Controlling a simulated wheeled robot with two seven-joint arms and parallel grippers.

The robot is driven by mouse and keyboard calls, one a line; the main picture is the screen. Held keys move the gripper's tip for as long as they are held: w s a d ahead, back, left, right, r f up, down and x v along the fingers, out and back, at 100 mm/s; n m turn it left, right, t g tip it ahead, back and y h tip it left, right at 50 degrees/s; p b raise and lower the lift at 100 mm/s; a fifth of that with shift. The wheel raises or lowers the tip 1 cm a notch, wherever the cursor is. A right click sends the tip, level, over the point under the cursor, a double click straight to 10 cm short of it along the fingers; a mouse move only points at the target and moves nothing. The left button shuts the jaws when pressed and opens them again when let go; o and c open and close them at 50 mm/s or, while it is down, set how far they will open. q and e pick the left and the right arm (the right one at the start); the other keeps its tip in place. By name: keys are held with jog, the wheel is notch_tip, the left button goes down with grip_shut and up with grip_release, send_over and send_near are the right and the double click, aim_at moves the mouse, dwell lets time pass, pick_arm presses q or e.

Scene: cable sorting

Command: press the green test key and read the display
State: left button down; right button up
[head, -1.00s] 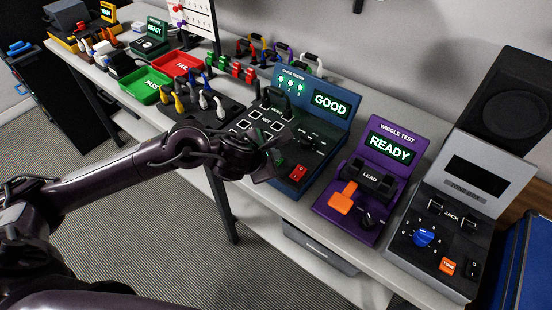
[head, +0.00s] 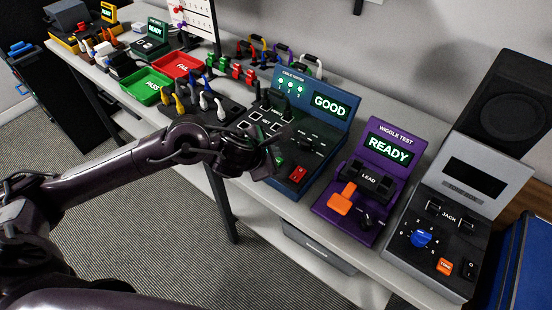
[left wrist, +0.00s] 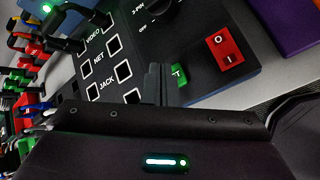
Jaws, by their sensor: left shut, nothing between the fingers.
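The blue cable tester (head: 325,84) stands on the bench, and its display (head: 329,106) reads GOOD in lit letters. Several green lamps glow beside its title. The green test key (head: 280,161) is partly hidden by my gripper in the head view. In the left wrist view the green key (left wrist: 179,76) shows right beside the fingertips, partly covered by them. My left gripper (left wrist: 157,84) is shut and empty, with its fingers over the tester's panel; I cannot tell whether they touch the key. It also shows in the head view (head: 279,146). My right gripper is not in view.
A red rocker switch (head: 298,174) is close to the green key. Cable plugs (head: 277,104) stand in the tester's sockets. The purple wiggle tester (head: 393,131), reading READY, is to the right. Green (head: 147,93) and red (head: 182,65) trays are to the left.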

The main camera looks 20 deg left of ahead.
pick_arm(q)
jog(key=shift+r+p, duration=1.95)
jog(key=shift+r, duration=0.65)
jog(key=shift+f, duration=0.1)
